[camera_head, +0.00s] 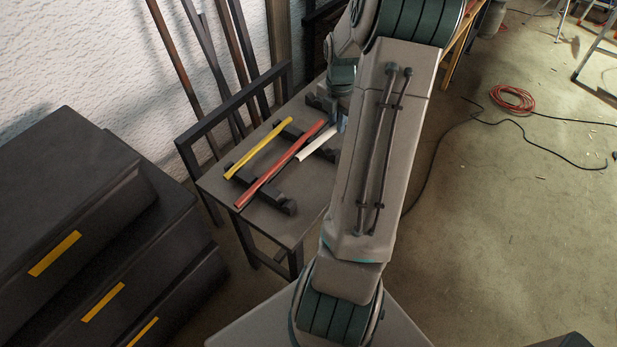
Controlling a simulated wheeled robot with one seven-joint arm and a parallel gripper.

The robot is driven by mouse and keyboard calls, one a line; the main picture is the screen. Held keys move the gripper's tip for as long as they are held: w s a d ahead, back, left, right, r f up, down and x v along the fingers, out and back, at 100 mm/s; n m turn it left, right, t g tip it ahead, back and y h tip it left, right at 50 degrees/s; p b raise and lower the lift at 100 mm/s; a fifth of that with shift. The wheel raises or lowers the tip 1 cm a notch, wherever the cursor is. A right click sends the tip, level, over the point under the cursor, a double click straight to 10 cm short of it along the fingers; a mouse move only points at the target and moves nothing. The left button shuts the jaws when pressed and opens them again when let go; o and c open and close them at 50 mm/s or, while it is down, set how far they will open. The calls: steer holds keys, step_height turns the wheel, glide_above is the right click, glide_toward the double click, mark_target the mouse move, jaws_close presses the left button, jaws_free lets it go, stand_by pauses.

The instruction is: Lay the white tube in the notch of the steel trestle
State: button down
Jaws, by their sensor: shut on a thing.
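The white tube (317,145) slants up to the right over the table, its lower-left end beside the red tube. Its right end runs to my gripper (338,123), which is shut on it; my own arm hides most of the jaws and that end. A dark notched block (320,103) stands at the table's far end, partly hidden behind my arm. I cannot tell for certain whether it is the steel trestle, and its notch is not clear.
The red tube (280,165) and yellow tube (258,148) lie across dark notched bars on the table (222,187). A dark rail (232,103) edges the wall side. Black drawers (70,210) stand left. The floor at right is mostly clear, with a red cable coil (512,98).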

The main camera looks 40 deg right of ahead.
steer(key=shift+n, duration=0.7)
steer(key=shift+s+a+f+b, duration=0.2)
steer(key=shift+a+f+b, duration=0.05)
steer(key=shift+a+f, duration=1.5)
steer(key=shift+s+a+f+b, duration=0.2)
steer(key=shift+s+a+f, duration=0.05)
steer(key=shift+a+f, duration=1.45)
steer(key=shift+s+a+f+b, duration=0.2)
steer(key=shift+a+f+b, duration=0.05)
steer(key=shift+a+f, duration=1.5)
steer(key=shift+d+f, duration=0.15)
steer(key=shift+f, duration=0.05)
steer(key=shift+f, duration=0.15)
steer(key=c, duration=1.3)
jaws_free()
steer(key=shift+c, duration=0.2)
